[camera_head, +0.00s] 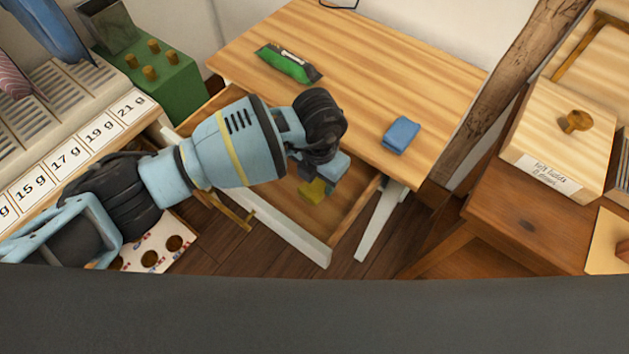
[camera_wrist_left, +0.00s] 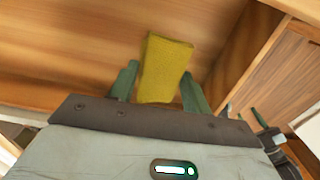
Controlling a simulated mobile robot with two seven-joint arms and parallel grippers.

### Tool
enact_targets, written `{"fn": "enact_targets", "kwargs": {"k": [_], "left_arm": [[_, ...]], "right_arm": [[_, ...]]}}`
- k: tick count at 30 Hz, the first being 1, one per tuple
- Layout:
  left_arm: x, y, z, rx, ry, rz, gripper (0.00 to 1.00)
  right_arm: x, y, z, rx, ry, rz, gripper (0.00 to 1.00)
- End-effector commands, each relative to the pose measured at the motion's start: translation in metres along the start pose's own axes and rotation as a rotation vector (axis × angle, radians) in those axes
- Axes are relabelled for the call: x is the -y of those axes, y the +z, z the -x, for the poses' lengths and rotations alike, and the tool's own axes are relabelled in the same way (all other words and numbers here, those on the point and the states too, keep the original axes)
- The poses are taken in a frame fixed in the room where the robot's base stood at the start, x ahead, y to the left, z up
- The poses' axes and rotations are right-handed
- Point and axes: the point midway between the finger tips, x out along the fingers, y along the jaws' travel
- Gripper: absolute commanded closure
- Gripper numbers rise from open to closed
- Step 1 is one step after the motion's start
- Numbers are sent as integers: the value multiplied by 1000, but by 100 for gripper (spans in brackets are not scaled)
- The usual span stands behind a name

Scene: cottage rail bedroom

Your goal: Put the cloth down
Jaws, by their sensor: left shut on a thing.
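My left gripper (camera_head: 318,180) reaches over the open desk drawer (camera_head: 350,208) and is shut on a yellow cloth (camera_head: 313,192). In the left wrist view the yellow cloth (camera_wrist_left: 165,62) sticks out between the two fingers of the left gripper (camera_wrist_left: 160,85), with the drawer's wooden inside behind it. In the head view my wrist and fingers hide part of the cloth. I cannot tell whether the cloth touches the drawer floor. My right gripper is not in view.
The wooden desk top (camera_head: 390,70) holds a green packet (camera_head: 288,64) and a blue folded item (camera_head: 402,135). The drawer's white front (camera_head: 288,232) stands out towards me. A rack with weight labels (camera_head: 65,152) is at left, a wooden box (camera_head: 560,140) at right.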

Motion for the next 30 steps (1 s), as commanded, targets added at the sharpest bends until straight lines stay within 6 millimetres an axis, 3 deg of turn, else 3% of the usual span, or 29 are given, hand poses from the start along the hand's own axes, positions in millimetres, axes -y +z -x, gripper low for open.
{"fn": "enact_targets", "kwargs": {"k": [8, 17, 29, 30], "left_arm": [[0, 0, -8, 1, -1, 0, 74], [1, 0, -42, -1, -2, 0, 74], [0, 0, -46, 0, 0, 0, 74], [0, 0, -46, 0, 0, 0, 47]], "right_arm": [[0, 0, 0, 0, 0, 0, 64], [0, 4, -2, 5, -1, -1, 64], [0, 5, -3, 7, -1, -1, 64], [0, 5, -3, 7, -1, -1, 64]]}}
